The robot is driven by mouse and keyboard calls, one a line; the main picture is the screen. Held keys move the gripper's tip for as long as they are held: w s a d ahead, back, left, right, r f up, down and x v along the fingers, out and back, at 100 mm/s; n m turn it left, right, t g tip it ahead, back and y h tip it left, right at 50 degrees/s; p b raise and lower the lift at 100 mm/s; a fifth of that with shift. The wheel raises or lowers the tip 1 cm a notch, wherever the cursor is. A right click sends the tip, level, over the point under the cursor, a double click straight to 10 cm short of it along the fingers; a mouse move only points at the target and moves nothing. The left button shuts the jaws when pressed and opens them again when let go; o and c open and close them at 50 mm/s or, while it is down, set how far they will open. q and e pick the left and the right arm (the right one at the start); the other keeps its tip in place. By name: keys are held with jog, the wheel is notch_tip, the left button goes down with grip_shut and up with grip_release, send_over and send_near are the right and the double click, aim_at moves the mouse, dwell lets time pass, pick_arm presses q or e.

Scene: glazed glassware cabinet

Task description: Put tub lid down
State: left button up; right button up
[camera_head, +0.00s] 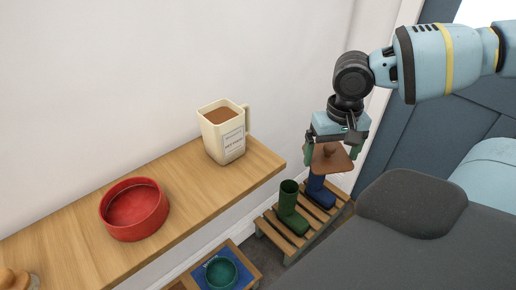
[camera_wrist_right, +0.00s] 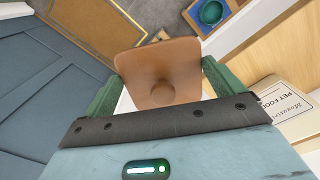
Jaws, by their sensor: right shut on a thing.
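The tub lid (camera_head: 332,160) is a brown square plate with a round knob. My right gripper (camera_head: 331,148) is shut on it and holds it in the air, to the right of the shelf's end and above a slatted rack. In the right wrist view the lid (camera_wrist_right: 150,62) sits between the green fingers (camera_wrist_right: 160,80), with its knob towards the palm. The cream tub (camera_head: 224,143) stands upright and open on the wooden shelf, with brown contents showing. Its label (camera_wrist_right: 290,108), reading pet food, shows at the right of the wrist view. My left gripper is out of view.
A red round bowl (camera_head: 134,209) stands on the wooden shelf (camera_head: 185,185), with bare wood between it and the tub. Below are a slatted rack (camera_head: 275,232) with green (camera_head: 290,208) and blue boots (camera_head: 320,192), and a teal bowl (camera_head: 221,272).

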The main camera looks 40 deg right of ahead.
aim_at(341, 165)
jog(key=shift+m, duration=0.5)
jog(key=s+f, duration=0.1)
jog(key=s+d+f, duration=0.1)
jog(key=f, duration=0.1)
jog(key=shift+s, duration=0.3)
jog(key=w+a+n, duration=0.2)
jog(key=a+n, duration=0.1)
jog(key=a, duration=0.8)
jog(key=w+a+f+n, duration=0.1)
jog(key=w+a+n, duration=0.1)
jog(key=a, duration=0.9)
jog(key=shift+f+n, duration=0.2)
jog(key=shift+n, duration=0.6)
